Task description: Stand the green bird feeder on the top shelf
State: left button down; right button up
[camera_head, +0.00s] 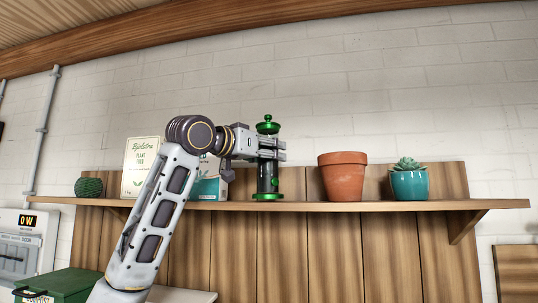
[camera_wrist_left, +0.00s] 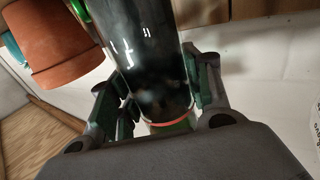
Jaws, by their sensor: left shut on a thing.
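The green bird feeder (camera_head: 267,177) has a green lid and base and a dark clear tube. It is upright at the wooden top shelf (camera_head: 330,206), between a box and a terracotta pot. Its base shows level with the shelf board; I cannot tell whether it touches. My left gripper (camera_head: 270,148) is shut around the upper tube, below the lid. In the left wrist view the feeder's dark tube (camera_wrist_left: 150,55) runs between the two fingers of the left gripper (camera_wrist_left: 158,100). My right gripper is in neither view.
The terracotta pot (camera_head: 342,177) stands right of the feeder, with a teal succulent pot (camera_head: 409,184) beyond it. Left are a teal box (camera_head: 209,188) partly behind my arm, a plant food box (camera_head: 139,167) and a green ball-shaped cactus (camera_head: 88,187). A green bin (camera_head: 60,284) is below left.

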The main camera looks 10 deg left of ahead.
pick_arm(q)
jog(key=shift+f, duration=0.2)
jog(key=shift+f, duration=0.15)
jog(key=c, duration=0.7)
grip_release()
jog(key=shift+s, duration=0.1)
jog(key=shift+b+v, duration=2.2)
jog(key=shift+v, duration=3.8)
jog(key=shift+d, duration=0.1)
